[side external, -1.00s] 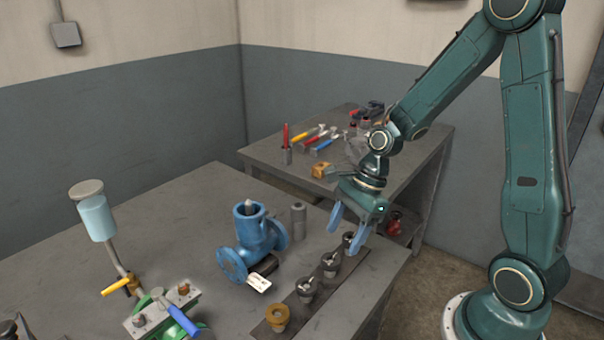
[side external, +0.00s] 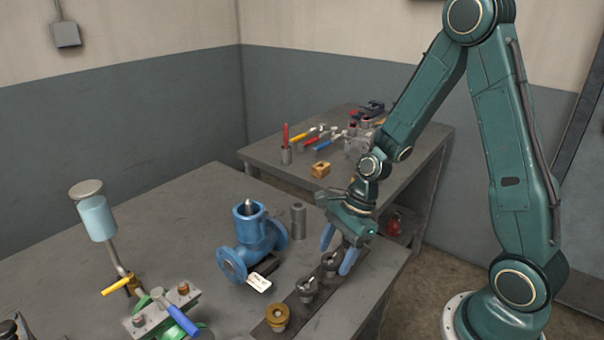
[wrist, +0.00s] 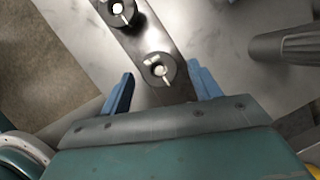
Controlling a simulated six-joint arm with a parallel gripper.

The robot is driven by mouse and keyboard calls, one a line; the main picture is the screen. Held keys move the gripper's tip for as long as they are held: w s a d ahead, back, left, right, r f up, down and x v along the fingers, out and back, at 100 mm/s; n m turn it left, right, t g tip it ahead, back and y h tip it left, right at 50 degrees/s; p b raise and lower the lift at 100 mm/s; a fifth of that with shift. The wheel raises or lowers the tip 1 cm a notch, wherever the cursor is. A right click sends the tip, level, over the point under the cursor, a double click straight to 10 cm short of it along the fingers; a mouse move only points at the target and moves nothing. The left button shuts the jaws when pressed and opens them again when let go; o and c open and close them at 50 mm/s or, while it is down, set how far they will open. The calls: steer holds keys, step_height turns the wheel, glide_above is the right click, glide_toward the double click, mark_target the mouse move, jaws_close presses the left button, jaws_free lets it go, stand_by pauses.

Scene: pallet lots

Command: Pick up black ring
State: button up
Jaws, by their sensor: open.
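Black rings with pale pieces in their centres stand in a row on a dark strip (side external: 318,296). One black ring (side external: 307,289) is at the lower left of my gripper, and another (side external: 330,264) is close to the fingertips. My gripper (side external: 338,250) is open and low over the strip, with blue fingers pointing down. It partly hides the far end of the strip. In the wrist view, a black ring (wrist: 158,69) lies between and slightly ahead of the open fingers (wrist: 161,74), and another (wrist: 117,12) sits farther up the strip.
A brass ring (side external: 277,317) sits at the strip's near end. A blue valve (side external: 250,246) with a white tag (side external: 258,283) and a grey cylinder (side external: 298,219) stand left of my gripper. A second table (side external: 262,152) with tools is behind. The table's right edge is close.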

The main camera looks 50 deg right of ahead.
mark_target(335, 256)
stand_by(0.4)
steer(key=c, duration=1.1)
steer(key=shift+o, duration=0.2)
steer(key=shift+r, duration=0.2)
step_height(335, 256, up, 20)
steer(key=shift+f, duration=0.2)
steer(key=shift+w+f, duration=0.1)
